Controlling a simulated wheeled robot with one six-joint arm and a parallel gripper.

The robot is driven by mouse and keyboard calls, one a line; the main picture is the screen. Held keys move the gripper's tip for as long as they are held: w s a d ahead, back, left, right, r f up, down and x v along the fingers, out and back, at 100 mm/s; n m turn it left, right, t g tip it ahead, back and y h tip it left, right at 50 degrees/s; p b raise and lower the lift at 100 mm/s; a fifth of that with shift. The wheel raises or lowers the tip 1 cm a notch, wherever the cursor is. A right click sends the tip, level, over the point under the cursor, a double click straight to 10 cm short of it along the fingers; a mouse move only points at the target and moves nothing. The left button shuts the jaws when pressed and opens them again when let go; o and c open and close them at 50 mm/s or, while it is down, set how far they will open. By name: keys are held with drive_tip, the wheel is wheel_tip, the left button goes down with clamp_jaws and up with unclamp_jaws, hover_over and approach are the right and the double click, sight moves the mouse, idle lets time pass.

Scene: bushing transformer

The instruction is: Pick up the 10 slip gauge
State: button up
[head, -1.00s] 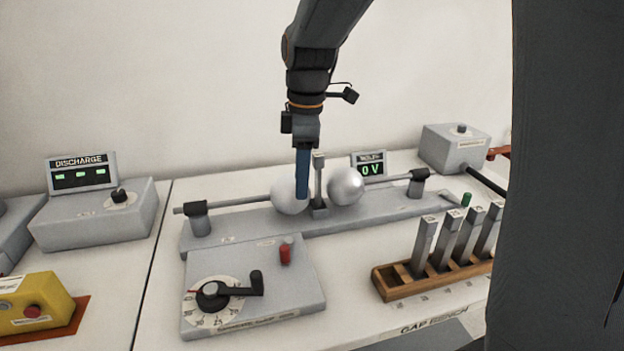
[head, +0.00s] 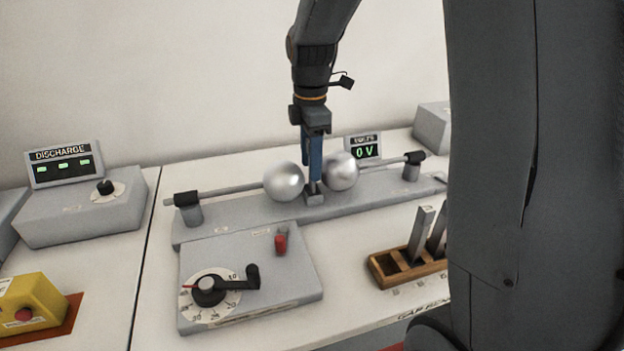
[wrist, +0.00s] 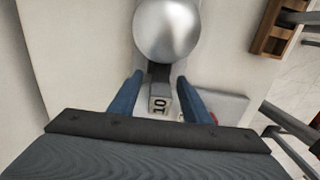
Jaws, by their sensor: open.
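The 10 slip gauge (wrist: 159,103) is a grey upright block with "10" on its top end. In the wrist view it lies between my two blue fingers, with a gap on each side. My gripper (wrist: 157,98) is open. In the head view my gripper (head: 313,165) points down between the two silver spheres, the left one (head: 284,181) and the right one (head: 341,171). Its fingers hide most of the gauge there; a grey foot (head: 314,197) shows below them. I cannot tell whether a finger touches the gauge.
A grey bench (head: 235,218) carries the spheres on rods. A wooden rack (head: 398,279) holds other gauges, partly hidden by my arm. A dial box (head: 300,287) with a crank and red knob stands in front. The volts display (head: 364,150) reads 0 V.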

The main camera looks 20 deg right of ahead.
sight(311, 189)
drive_tip(key=shift+d+f+p, duration=0.15)
drive_tip(key=shift+f+p, duration=0.35)
drive_tip(key=shift+f, duration=1.3)
clamp_jaws()
drive_tip(key=shift+w+r, duration=0.1)
